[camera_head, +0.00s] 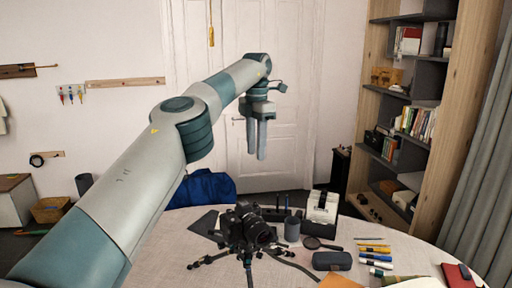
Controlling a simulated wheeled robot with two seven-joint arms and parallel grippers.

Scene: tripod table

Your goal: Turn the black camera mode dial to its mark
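A black camera (257,232) sits on a small tripod (232,254) with spread legs on the round table (190,262). Its lens faces to the right and toward me. The mode dial and its mark are too small and dark to make out on the camera's top. My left arm reaches in from the left. My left gripper (257,154) hangs with its fingers pointing down, well above the camera in the picture. Its two fingers show apart with a narrow gap, and it holds nothing. My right gripper is not in view.
Around the camera on the table are a dark grey cup (292,229), a black and white box (322,207), a round black-handled tool (313,243), a blue-grey case (332,261), several markers (376,257) and a red book (460,276). A bookshelf (425,100) stands at right.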

